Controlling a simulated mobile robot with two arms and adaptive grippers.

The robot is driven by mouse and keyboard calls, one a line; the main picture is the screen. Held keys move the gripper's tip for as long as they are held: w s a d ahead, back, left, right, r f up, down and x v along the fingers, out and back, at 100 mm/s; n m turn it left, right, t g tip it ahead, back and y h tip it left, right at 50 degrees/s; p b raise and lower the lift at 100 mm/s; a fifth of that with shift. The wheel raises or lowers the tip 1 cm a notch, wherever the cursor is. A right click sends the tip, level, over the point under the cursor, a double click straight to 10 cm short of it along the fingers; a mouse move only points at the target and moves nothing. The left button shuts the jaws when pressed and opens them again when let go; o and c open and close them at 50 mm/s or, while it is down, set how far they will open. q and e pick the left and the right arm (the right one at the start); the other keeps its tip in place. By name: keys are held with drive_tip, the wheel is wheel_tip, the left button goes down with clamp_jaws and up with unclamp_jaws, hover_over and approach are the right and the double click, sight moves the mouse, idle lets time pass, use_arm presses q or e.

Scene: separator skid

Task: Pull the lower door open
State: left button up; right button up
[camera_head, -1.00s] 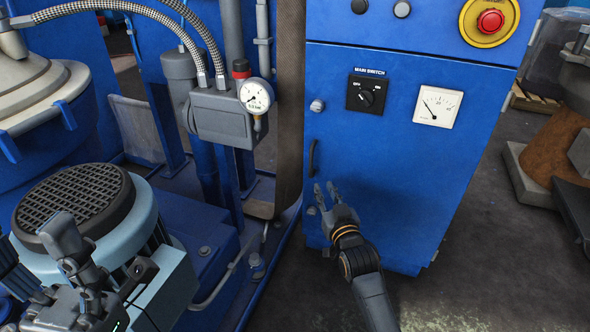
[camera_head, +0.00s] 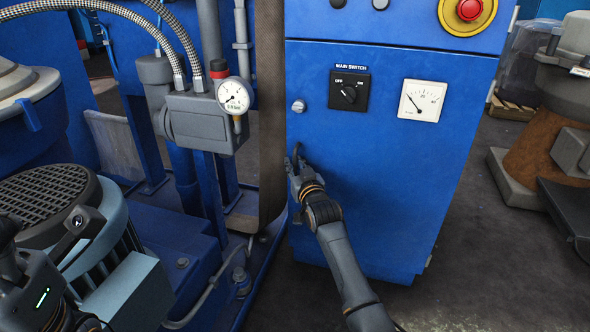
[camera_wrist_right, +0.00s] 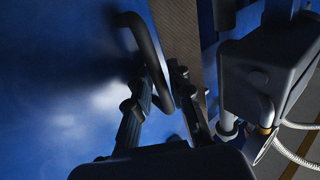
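The lower door (camera_head: 400,190) is the blue cabinet front with a main switch and a meter; it looks closed. Its black bar handle (camera_head: 295,153) is upright near the left edge. My right gripper (camera_head: 294,170) is at the handle. In the right wrist view the handle (camera_wrist_right: 148,50) runs down between the two spread fingers of that gripper (camera_wrist_right: 165,90), with a gap to the right-hand finger. Whether the other finger touches it is unclear. My left gripper (camera_head: 10,255) is cut off at the lower left edge, with its fingertips mostly out of view.
A round metal knob (camera_head: 298,106) sits on the door above the handle. A grey block with a pressure gauge (camera_head: 233,96) and a brown post (camera_head: 271,120) stand close to the left. A motor (camera_head: 75,220) is at lower left.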

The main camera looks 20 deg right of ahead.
clamp_jaws()
